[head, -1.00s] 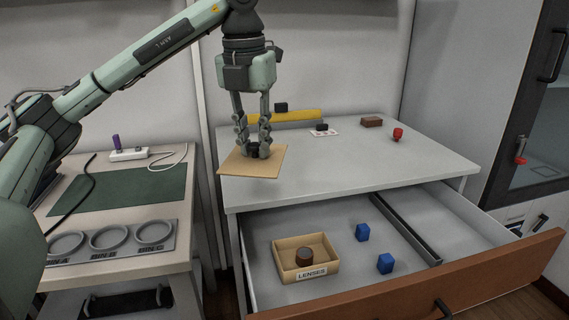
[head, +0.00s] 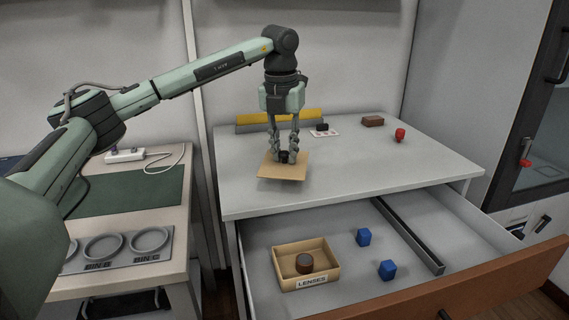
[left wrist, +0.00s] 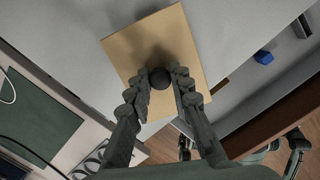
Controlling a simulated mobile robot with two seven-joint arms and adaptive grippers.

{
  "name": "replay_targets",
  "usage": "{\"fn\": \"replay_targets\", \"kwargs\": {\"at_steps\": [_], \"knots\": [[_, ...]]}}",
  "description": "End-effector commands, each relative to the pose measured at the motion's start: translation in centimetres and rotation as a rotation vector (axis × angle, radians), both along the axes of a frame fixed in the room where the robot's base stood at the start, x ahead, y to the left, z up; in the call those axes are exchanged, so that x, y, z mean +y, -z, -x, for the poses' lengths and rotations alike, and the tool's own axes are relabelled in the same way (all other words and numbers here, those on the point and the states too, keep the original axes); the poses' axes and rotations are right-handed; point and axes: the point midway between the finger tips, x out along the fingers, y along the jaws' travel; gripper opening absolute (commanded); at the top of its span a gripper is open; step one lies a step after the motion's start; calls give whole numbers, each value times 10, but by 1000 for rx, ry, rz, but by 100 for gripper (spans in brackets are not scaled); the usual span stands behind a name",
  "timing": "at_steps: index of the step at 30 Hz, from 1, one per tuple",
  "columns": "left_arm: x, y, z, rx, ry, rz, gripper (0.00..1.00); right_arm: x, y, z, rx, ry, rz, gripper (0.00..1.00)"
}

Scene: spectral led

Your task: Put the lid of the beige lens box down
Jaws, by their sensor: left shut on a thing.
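My left gripper (head: 287,158) is shut on the dark knob of the beige lid (head: 284,172), a thin square plate. It holds the lid over the left part of the white cabinet top; whether the lid touches the surface I cannot tell. The lid (left wrist: 150,50) and its round knob (left wrist: 160,77) between the fingers (left wrist: 162,85) also show in the left wrist view. The beige lens box (head: 312,280), labelled LENSES, stands open in the drawer with a round brown piece (head: 304,263) inside.
Two blue blocks (head: 363,237) (head: 387,270) lie in the open drawer (head: 340,215). On the cabinet top are a yellow bar (head: 300,116), a card with a black piece (head: 323,131), a brown block (head: 373,121) and a red item (head: 400,135). The top's middle front is clear.

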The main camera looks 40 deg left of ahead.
Motion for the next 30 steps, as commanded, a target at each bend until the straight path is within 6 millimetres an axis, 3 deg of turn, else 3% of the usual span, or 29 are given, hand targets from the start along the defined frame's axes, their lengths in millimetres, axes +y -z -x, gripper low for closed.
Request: {"fn": "replay_targets", "kwargs": {"at_steps": [9, 20, 21, 24, 26, 30], "knots": [[0, 37, 0, 2, 0, -1, 1, 2, 7, 5, 12, 6, -7, 40], [0, 44, 0, 0, 0, 0, 1, 0, 13, 8, 22, 8, -4, 40], [0, 44, 0, 0, 0, 0, 22, -1, 11, 7, 21, 7, -3, 40], [0, 43, 0, -1, 0, 0, 34, 0, 4, 3, 8, 5, -2, 40], [0, 43, 0, 0, 0, 0, 41, -1, 2, 1, 3, 5, -2, 40], [0, 43, 0, 0, 0, 0, 41, -1, 3, 2, 3, 5, -1, 40]]}}
